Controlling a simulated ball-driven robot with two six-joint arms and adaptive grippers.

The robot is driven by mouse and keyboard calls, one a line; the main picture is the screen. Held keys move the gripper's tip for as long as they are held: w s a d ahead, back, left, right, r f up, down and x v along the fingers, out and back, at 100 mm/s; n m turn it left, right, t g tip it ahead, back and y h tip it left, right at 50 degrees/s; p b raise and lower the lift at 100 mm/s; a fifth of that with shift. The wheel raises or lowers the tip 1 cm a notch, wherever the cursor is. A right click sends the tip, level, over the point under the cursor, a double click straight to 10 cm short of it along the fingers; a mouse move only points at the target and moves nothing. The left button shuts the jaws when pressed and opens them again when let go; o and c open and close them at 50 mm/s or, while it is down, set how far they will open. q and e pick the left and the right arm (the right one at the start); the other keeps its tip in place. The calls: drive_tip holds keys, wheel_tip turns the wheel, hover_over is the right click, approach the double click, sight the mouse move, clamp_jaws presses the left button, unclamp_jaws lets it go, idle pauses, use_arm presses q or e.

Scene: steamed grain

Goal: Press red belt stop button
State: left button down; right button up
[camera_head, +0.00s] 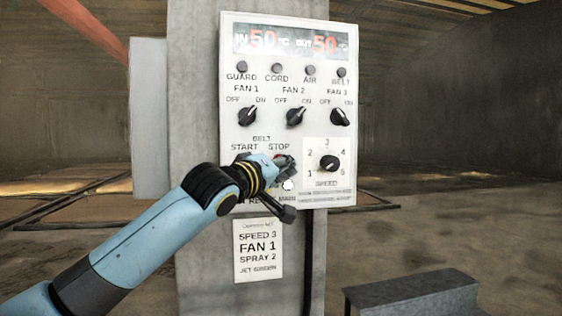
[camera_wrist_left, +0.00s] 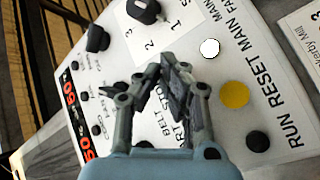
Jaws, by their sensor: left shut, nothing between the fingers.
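The control panel (camera_head: 232,60) is a pale box on a concrete column. Its lower left carries the labels BELT, START and STOP. A small patch of the red belt stop button (camera_head: 281,157) shows under the STOP label, mostly covered by my gripper. My left gripper (camera_head: 286,164) is shut and empty, its fingertips over the stop button. I cannot tell whether they touch it. In the left wrist view, the closed fingers of my left gripper (camera_wrist_left: 165,72) point at the panel (camera_wrist_left: 190,25), and the red button is hidden behind them. My right gripper is not in view.
A yellow button (camera_wrist_left: 235,95), a white round one (camera_wrist_left: 210,48) and a black one (camera_wrist_left: 258,141) sit close beside the fingers. The speed knob (camera_head: 328,163) is just right of the gripper. Three fan knobs sit above. A grey metal step (camera_head: 415,292) stands lower right.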

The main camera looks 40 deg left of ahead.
use_arm(q)
drive_tip(key=s+d+p, duration=0.1)
drive_tip(key=s+d, duration=0.2)
drive_tip(key=shift+s+d, duration=0.15)
drive_tip(key=shift+d, duration=0.25)
idle(0.8)
